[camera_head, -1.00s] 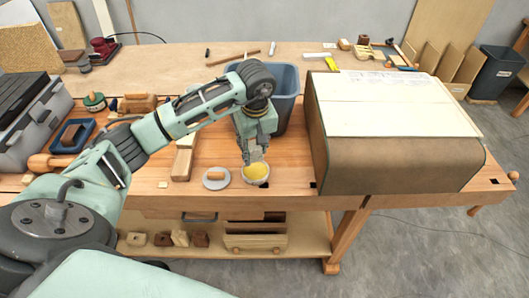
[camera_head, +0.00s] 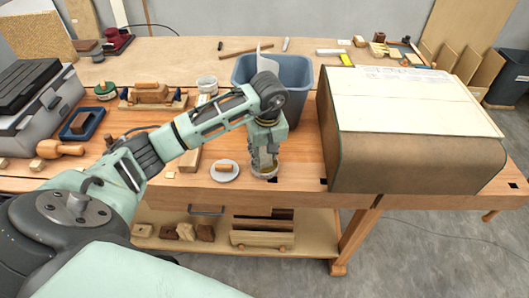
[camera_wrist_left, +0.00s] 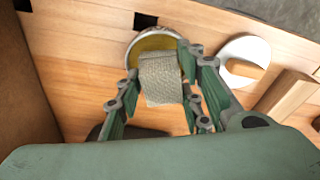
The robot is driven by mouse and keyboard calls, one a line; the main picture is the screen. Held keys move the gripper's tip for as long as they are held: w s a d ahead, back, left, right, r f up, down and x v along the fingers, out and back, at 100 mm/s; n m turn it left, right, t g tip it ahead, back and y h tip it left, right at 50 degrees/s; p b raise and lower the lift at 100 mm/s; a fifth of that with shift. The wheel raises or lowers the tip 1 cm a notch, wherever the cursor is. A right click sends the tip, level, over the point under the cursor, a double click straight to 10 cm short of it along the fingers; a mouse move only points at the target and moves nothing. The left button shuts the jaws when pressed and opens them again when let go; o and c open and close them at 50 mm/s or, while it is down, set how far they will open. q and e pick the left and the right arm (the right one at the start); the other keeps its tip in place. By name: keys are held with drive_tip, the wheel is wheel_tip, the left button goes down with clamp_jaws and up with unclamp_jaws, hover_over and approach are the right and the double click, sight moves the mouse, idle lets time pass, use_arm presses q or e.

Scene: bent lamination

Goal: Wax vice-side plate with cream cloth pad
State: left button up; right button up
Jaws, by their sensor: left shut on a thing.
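My left gripper (camera_head: 264,162) points down over the round wax tin (camera_head: 264,173) near the bench's front edge. In the left wrist view the left gripper (camera_wrist_left: 160,88) is shut on the cream cloth pad (camera_wrist_left: 161,80), a small woven block. The pad's far end is over the yellow wax in the tin (camera_wrist_left: 146,42); I cannot tell whether it touches the wax. In the head view the fingers largely hide the pad. The large bent form with a brown front (camera_head: 420,150) and pale top plates (camera_head: 410,103) stands right of the gripper. My right gripper is not in view.
A grey lid with a wooden handle (camera_head: 224,171) lies left of the tin. A blue-grey bin (camera_head: 290,72) stands behind the gripper. Bare bench lies between tin and form.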

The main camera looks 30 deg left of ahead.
sight(264, 151)
use_arm(q)
drive_tip(key=shift+f+b, duration=0.4)
idle(0.8)
drive_tip(key=shift+f, duration=0.1)
idle(0.4)
drive_tip(key=shift+s+d+f+b, duration=0.1)
drive_tip(key=shift+s+f+b, duration=0.1)
drive_tip(key=shift+b, duration=0.1)
idle(0.9)
drive_tip(key=shift+r, duration=0.1)
drive_tip(key=shift+w+r+p, duration=0.2)
drive_tip(key=shift+r+p, duration=0.35)
drive_tip(key=shift+r, duration=0.3)
drive_tip(key=shift+r+p, duration=1.35)
drive_tip(key=shift+r, duration=1.4)
